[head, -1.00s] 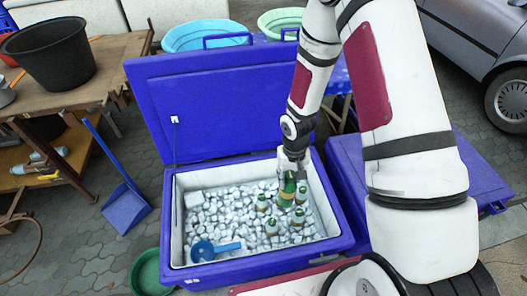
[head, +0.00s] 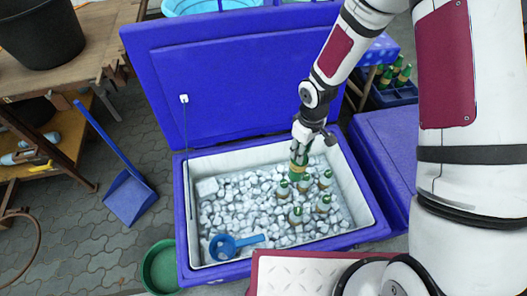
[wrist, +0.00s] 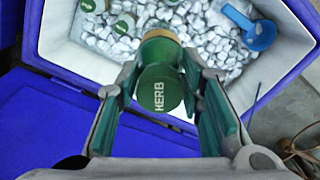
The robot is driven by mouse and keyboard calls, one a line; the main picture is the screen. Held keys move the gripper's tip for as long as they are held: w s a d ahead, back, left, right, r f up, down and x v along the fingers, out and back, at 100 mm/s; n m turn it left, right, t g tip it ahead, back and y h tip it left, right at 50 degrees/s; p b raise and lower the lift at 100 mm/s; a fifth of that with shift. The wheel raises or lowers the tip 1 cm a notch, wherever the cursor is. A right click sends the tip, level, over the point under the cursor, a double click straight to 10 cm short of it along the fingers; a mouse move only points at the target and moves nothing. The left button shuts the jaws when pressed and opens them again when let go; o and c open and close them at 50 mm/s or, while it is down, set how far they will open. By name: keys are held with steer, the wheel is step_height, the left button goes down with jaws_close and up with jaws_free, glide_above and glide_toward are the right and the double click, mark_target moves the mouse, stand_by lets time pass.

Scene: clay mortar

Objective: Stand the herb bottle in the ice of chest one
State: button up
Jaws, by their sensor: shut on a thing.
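The herb bottle (head: 297,171) is green with a pale brown band. Its round green cap (wrist: 160,90), lettered HERB, faces the wrist camera. My gripper (head: 305,143) is shut on its upper part, with one finger on each side in the wrist view (wrist: 160,72). The bottle is near upright over the ice (head: 235,200) of the open blue chest (head: 185,225), towards its back wall. I cannot tell whether its base touches the ice. Several similar bottles (head: 323,204) stand in the ice just in front of it.
A blue scoop (head: 224,246) lies on the ice at the front left. The raised lid (head: 225,90) stands behind the chest. A closed blue chest (head: 385,145) is at the right. A green basin (head: 160,267) is on the floor. Open ice lies left of the bottles.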

steer(key=w+a+f+n+b, duration=0.1)
steer(key=a+f+n+b, duration=0.2)
steer(key=a+n+b, duration=0.25)
steer(key=w+a+f+n+b, duration=0.2)
steer(key=a+f+n+b, duration=0.15)
steer(key=a+n, duration=0.35)
step_height(320, 180, down, 25)
steer(key=b, duration=2)
steer(key=shift+r, duration=0.15)
steer(key=shift+d+m, duration=0.2)
steer(key=shift+m, duration=0.05)
steer(key=shift+f+b, duration=0.55)
steer(key=shift+b, duration=0.05)
steer(key=o, duration=1.7)
